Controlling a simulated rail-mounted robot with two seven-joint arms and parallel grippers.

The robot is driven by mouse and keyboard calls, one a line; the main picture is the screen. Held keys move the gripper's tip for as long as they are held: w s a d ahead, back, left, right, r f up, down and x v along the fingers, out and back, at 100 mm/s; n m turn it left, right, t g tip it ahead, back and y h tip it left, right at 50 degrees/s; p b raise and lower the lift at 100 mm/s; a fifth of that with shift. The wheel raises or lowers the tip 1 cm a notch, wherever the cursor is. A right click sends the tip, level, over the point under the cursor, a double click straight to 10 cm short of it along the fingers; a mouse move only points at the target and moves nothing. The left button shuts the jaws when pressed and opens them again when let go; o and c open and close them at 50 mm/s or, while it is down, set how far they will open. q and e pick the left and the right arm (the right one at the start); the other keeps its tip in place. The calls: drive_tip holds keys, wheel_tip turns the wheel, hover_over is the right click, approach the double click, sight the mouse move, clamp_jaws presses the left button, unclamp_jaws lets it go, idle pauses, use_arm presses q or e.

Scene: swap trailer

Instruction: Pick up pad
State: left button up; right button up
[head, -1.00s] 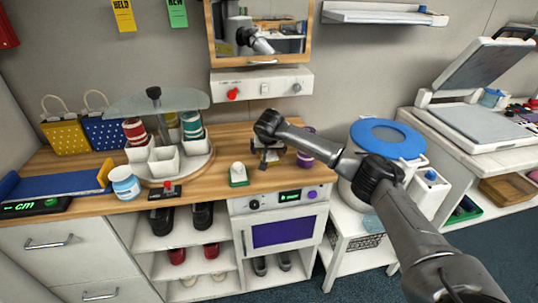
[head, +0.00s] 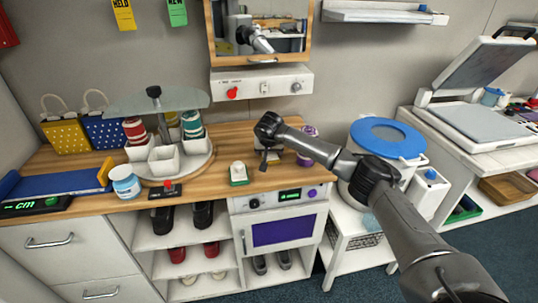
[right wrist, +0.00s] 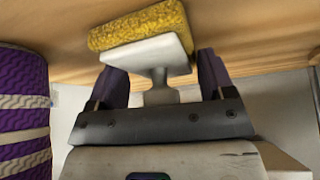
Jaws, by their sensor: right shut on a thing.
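The pad is a yellow sponge-like block (right wrist: 140,28) with a white plate and handle (right wrist: 150,52), seen at the top of the right wrist view. My right gripper (right wrist: 158,82) has its purple-grey fingers on both sides of the white handle and is shut on it. The yellow face points away from the gripper towards the wood surface; I cannot tell whether it touches. My left gripper is not in view.
A white knob on a green base (head: 238,173) stands left of my right gripper on the counter (head: 215,190). A purple-banded spool (head: 308,150) stands close on its right. A carousel with white cups (head: 165,158) is further left. A switch panel (head: 262,83) is above.

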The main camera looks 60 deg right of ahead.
drive_tip(key=shift+r, duration=0.55)
wheel_tip(320, 180, up, 3)
drive_tip(key=shift+f, duration=0.1)
drive_tip(key=s+a+r+b, duration=0.2)
drive_tip(key=s+a+r, duration=0.5)
drive_tip(key=s, duration=0.2)
drive_tip(key=shift+a, duration=0.15)
